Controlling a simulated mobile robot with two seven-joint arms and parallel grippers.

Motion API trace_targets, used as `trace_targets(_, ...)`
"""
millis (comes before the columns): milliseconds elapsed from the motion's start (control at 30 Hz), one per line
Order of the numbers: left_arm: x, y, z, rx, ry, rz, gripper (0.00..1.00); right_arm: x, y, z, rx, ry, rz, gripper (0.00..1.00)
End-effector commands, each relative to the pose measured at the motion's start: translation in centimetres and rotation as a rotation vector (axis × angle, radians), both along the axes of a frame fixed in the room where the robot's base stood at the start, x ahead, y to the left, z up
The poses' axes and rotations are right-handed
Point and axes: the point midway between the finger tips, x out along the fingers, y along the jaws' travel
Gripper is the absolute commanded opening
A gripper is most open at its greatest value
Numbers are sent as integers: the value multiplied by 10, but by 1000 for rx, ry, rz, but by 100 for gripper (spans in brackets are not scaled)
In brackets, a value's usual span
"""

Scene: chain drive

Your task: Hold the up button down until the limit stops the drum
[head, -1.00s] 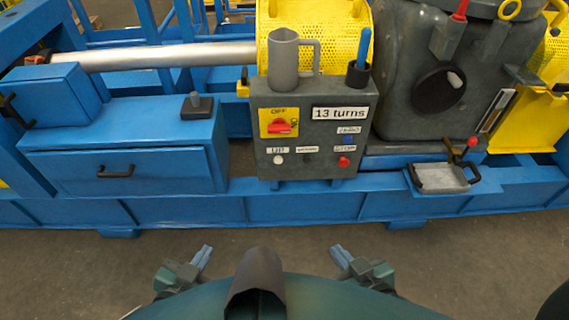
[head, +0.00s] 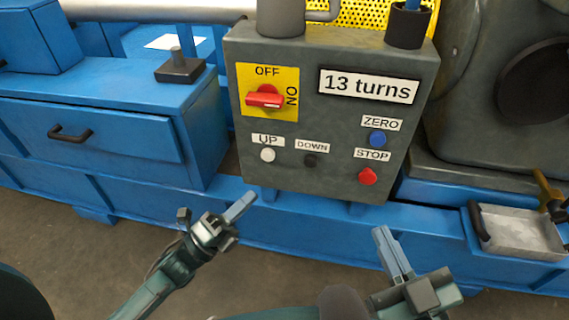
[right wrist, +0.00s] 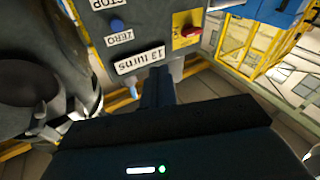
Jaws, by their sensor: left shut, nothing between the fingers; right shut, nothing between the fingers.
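The grey control box (head: 330,130) fills the middle of the head view. Its white UP button (head: 267,155) sits at the lower left, beside the black DOWN button (head: 310,160). A blue ZERO button (head: 377,138) and red STOP button (head: 367,176) are at the right. The display reads "13 turns" (head: 368,86). The red switch (head: 265,97) lies on a yellow plate marked OFF and ON. My left gripper (head: 248,199) is shut and empty, below the UP button and apart from it. My right gripper (head: 381,232) is shut and empty, below the box. The drum is not clearly identifiable.
A grey mug (head: 281,18) and a dark cup (head: 409,25) stand on the box. A blue drawer unit (head: 100,130) is at the left, with a dark knobbed block (head: 180,68) on top. A metal tray (head: 515,232) is at the right. Open floor lies in front.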

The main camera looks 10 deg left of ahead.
Motion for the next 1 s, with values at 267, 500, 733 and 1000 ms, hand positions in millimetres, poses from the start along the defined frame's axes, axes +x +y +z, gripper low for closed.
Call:
trace_targets(267,-1,0,-2,16,-29,-2,0,-2,1,0,3,-10,3,0)
trace_targets(500,3,0,-3,15,-29,-2,0,-1,1,-2,5,-10,4,0)
trace_targets(733,26,-1,-4,17,-31,-2,0,-1,3,-5,33,-12,14,0)
trace_targets(1000,64,-2,-5,16,-29,-1,0,0,5,-10,77,-4,28,0)
